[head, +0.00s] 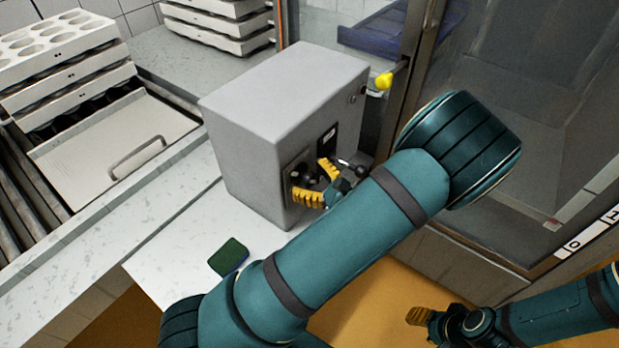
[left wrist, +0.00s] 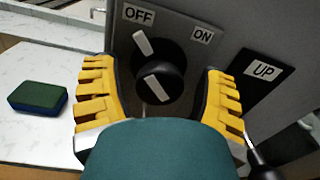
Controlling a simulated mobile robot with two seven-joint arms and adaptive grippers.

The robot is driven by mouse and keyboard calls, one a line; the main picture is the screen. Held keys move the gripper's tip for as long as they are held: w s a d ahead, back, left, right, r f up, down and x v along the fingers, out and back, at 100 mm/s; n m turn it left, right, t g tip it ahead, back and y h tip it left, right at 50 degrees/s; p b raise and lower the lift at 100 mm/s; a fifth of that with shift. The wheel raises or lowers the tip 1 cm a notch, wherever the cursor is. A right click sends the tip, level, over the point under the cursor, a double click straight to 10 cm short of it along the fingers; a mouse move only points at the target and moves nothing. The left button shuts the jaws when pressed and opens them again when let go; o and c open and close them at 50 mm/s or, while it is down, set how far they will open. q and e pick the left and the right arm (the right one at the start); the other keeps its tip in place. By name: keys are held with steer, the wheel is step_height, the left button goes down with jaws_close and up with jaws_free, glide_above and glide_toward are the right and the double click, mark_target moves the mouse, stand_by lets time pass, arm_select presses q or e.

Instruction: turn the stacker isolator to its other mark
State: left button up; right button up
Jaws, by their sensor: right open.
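The stacker isolator is a black rotary knob (left wrist: 158,80) with white pointer strokes, on the front of a grey box (head: 285,95). In the left wrist view the strokes lean up and left toward the OFF label (left wrist: 138,15); the ON label (left wrist: 203,35) is to the right. My left gripper (head: 317,183) is open, one yellow finger on each side of the knob, with visible gaps between fingers and knob. It also shows in the left wrist view (left wrist: 160,105). In the head view the fingers partly hide the knob. My right gripper (head: 425,317) is low at the right, open, away from the box.
A lever with a yellow knob (head: 384,81) sticks out beside the box. A green and blue sponge (head: 229,256) lies on the white worktop (head: 160,262). Mould trays (head: 60,65) are stacked at left.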

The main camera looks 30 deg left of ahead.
arm_select(q)
steer(key=c, duration=1)
steer(key=shift+p, duration=0.3)
arm_select(e)
steer(key=shift+r, duration=0.3)
arm_select(q)
steer(key=shift+r+m+p, duration=0.15)
steer(key=shift+m+p, duration=0.45)
steer(key=shift+p, duration=0.05)
steer(key=m+p, duration=0.5)
steer(key=p, duration=0.1)
steer(key=shift+m+p, duration=0.3)
steer(key=shift+m, duration=0.1)
steer(key=m+p, duration=0.2)
steer(key=shift+w+m, duration=0.1)
steer(key=shift+m, duration=0.2)
steer(key=m+p, duration=0.1)
steer(key=m, duration=0.1)
steer(key=shift+m, duration=0.3)
steer(key=m+p, duration=0.2)
steer(key=m, duration=0.2)
steer(key=shift+m+g, duration=0.3)
steer(key=shift+m, duration=0.1)
arm_select(e)
step_height(320, 180, up, 14)
steer(key=w, duration=0.2)
steer(key=shift+d+t, duration=0.3)
